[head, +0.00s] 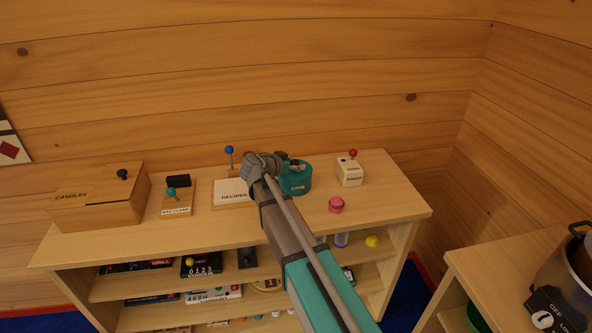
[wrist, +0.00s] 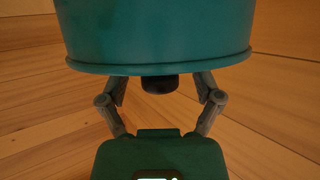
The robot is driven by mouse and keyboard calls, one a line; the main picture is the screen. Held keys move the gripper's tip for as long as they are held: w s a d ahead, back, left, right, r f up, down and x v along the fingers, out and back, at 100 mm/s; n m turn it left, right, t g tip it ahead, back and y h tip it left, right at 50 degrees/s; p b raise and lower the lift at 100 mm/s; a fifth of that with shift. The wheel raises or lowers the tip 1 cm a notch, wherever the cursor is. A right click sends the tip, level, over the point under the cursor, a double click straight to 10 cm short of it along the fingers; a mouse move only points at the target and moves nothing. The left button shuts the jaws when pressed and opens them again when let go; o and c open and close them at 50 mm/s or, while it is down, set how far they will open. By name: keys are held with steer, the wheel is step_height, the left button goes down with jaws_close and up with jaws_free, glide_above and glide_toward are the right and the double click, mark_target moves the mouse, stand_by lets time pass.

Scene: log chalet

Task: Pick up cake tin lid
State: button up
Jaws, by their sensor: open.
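The teal cake tin (head: 296,182), marked CAKE, stands on the shelf top, right of my gripper (head: 282,160) in the head view. My arm and gripper hide its left part. In the wrist view a large teal round body with a rim, seemingly the tin with its lid (wrist: 100,68), fills the top. A dark knob (wrist: 158,84) sticks out below the rim in the picture. My gripper (wrist: 160,88) is open, with one finger on each side of the knob. The fingertips pass partly out of sight at the rim. I cannot tell whether they touch anything.
A CANDLES box (head: 110,195), a small stand with a teal knob (head: 178,200) and a RECIPES box (head: 233,196) stand left. The wooden wall rises behind.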

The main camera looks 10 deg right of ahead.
mark_target(294, 161)
steer(key=shift+c, duration=0.2)
jaws_close()
steer(key=shift+r, duration=0.2)
step_height(294, 161, up, 3)
steer(key=p, duration=0.3)
steer(key=shift+f, duration=0.1)
steer(key=s+a+r+p, duration=0.4)
steer(key=s+r+p, duration=0.5)
steer(key=s, duration=0.4)
steer(key=shift+s+r+p, duration=0.2)
steer(key=shift+r+p, duration=0.2)
steer(key=shift+p, duration=0.15)
